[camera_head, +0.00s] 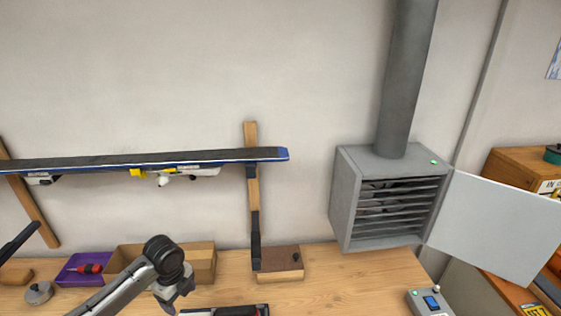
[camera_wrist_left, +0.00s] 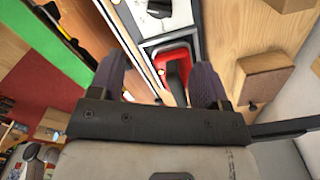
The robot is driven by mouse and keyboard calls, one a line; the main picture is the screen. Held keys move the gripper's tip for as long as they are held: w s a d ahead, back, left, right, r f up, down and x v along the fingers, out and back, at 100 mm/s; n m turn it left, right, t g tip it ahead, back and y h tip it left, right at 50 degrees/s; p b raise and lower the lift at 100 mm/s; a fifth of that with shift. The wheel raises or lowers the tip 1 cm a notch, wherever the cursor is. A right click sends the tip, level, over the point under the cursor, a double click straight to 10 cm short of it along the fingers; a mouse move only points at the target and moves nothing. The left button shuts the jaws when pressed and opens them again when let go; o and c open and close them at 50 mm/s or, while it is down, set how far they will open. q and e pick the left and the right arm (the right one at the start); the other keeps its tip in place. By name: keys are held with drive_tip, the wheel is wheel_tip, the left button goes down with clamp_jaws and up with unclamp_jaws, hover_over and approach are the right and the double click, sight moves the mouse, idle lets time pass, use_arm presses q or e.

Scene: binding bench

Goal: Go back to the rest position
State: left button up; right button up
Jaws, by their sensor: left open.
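My left arm comes in from the lower left of the head view, and my left gripper (camera_head: 174,298) hangs over the front of the bench, partly hidden by its own wrist. In the left wrist view the two dark fingers (camera_wrist_left: 158,82) are spread apart. A red item with a black part (camera_wrist_left: 176,78) shows in the space beyond them; I see nothing clamped. My right gripper is not in view.
A long ski (camera_head: 220,157) lies across wooden wall brackets. A grey vented cabinet (camera_head: 342,200) has its white door (camera_head: 495,225) open. On the bench are a purple tray (camera_head: 72,277), a cardboard-coloured box (camera_head: 203,262), a wooden block (camera_head: 280,263) and a switch box (camera_head: 425,303).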

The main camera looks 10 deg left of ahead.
use_arm(q)
drive_tip(key=w+d+r+n+t+y, duration=0.1)
drive_tip(key=w+d+r+n+t, duration=0.1)
drive_tip(key=r+n+t, duration=0.3)
drive_tip(key=w+d+r+n+t+y, duration=0.1)
drive_tip(key=w+d+r+n+t, duration=0.1)
drive_tip(key=r+n, duration=0.45)
drive_tip(key=s+d+r+n+t+p, duration=0.2)
drive_tip(key=s+d+r+t, duration=0.25)
drive_tip(key=d+r, duration=0.2)
drive_tip(key=s+d+f+n+g+p, duration=0.1)
drive_tip(key=s+f+g+p, duration=0.1)
drive_tip(key=s+f, duration=0.4)
drive_tip(key=s+d+f+n+g+h+p, duration=0.1)
drive_tip(key=s+f, duration=0.6)
drive_tip(key=s, duration=1)
drive_tip(key=s+f+n+g+h+p, duration=0.1)
drive_tip(key=s+f+n+g+p, duration=0.2)
drive_tip(key=s, duration=0.8)
wheel_tip(320, 180, down, 4)
drive_tip(key=shift+s+d+r+g+p, duration=0.2)
drive_tip(key=shift+s+d+g+p, duration=0.2)
drive_tip(key=shift+g+p, duration=0.45)
